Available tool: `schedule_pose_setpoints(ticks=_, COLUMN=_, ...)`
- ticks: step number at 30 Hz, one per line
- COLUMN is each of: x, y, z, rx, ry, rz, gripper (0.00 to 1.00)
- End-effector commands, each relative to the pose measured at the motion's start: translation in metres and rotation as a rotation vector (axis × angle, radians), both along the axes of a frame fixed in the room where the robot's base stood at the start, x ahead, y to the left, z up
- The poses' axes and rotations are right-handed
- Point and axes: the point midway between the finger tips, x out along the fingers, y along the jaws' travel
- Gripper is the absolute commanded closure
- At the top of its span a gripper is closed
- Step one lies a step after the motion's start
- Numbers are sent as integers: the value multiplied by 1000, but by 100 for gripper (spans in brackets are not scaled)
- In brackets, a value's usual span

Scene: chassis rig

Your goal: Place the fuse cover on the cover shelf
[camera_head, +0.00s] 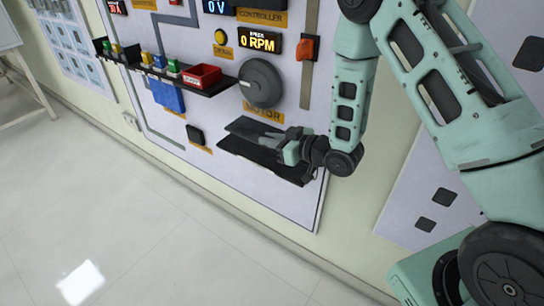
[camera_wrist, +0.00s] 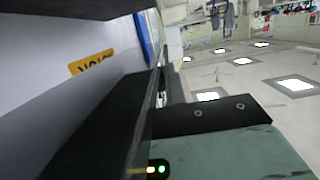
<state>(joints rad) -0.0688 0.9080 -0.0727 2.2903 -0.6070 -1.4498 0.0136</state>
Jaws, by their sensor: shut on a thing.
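The fuse cover appears to be the dark grey flat piece (camera_head: 248,129) beside the wall panel in the head view. My gripper (camera_head: 288,148) is shut on its right end. The cover shelf (camera_head: 250,157) is the black ledge on the panel just below the cover, under the motor. The cover lies roughly along the shelf, and whether they touch cannot be told. In the wrist view, a green finger with a black pad (camera_wrist: 215,118) is at lower right. A dark flat surface beside it fills the left; whether it is cover or shelf is unclear.
The round grey motor (camera_head: 262,83) is above the shelf. A longer black shelf (camera_head: 218,88) with a red bin (camera_head: 199,75) and small coloured parts is at upper left. An orange switch (camera_head: 307,48) is above right. The floor in front is clear.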

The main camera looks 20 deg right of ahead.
Motion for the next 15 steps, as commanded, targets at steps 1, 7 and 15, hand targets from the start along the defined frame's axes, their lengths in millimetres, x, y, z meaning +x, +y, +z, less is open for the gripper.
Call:
schedule_pose_setpoints(ticks=1, x=-2, y=2, z=-12, rx=1, ry=5, rz=2, gripper=100)
schedule_pose_setpoints(ticks=7, x=-1, y=2, z=-30, rx=0, ry=0, rz=1, gripper=100)
schedule_pose_setpoints(ticks=15, x=-2, y=3, z=-65, rx=0, ry=2, rz=1, gripper=100)
